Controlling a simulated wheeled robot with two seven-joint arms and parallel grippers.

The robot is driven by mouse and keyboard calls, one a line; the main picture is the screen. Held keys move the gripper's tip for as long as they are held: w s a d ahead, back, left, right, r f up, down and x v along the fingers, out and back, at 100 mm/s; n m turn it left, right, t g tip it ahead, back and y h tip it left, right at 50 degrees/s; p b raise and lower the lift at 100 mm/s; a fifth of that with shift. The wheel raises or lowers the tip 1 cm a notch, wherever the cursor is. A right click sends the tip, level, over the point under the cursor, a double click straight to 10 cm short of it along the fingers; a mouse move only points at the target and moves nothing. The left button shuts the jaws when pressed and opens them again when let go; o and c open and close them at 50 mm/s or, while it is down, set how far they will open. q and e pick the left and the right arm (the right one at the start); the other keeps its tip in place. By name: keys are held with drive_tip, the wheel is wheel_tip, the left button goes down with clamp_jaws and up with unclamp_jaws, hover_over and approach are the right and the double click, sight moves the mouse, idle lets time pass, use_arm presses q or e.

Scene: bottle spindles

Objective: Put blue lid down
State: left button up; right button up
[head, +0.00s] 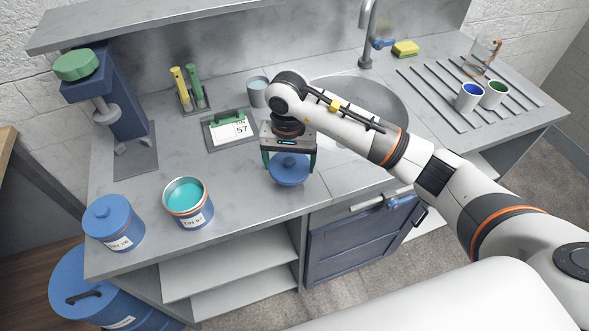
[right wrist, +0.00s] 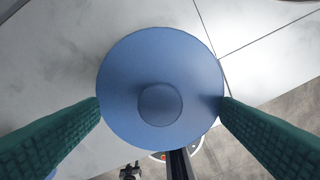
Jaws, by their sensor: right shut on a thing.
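The blue lid (head: 289,170) is a round disc with a knob on top. My right gripper (head: 290,168) is shut on it, with one green finger at each side of its rim. In the right wrist view the lid (right wrist: 160,70) lies between the two fingertips (right wrist: 160,100), knob facing the camera. The lid is over the front part of the grey counter (head: 240,195); I cannot tell whether it touches the surface. An open tin (head: 189,221) labelled TIN 57, with turquoise contents, stands to its left. My left gripper is not in view.
A closed blue tin (head: 114,235) labelled TIN 28 stands at the counter's front left. A tray with a label card (head: 229,129), a grey cup (head: 257,92) and the sink (head: 385,95) lie behind. Bare counter lies between the open tin and the lid.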

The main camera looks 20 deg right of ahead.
sight(289, 168)
drive_tip(key=shift+f, duration=0.65)
wheel_tip(289, 168, down, 3)
drive_tip(key=shift+f+p, duration=0.1)
drive_tip(key=shift+p, duration=0.4)
drive_tip(key=shift+f, duration=0.3)
drive_tip(key=o, duration=0.8)
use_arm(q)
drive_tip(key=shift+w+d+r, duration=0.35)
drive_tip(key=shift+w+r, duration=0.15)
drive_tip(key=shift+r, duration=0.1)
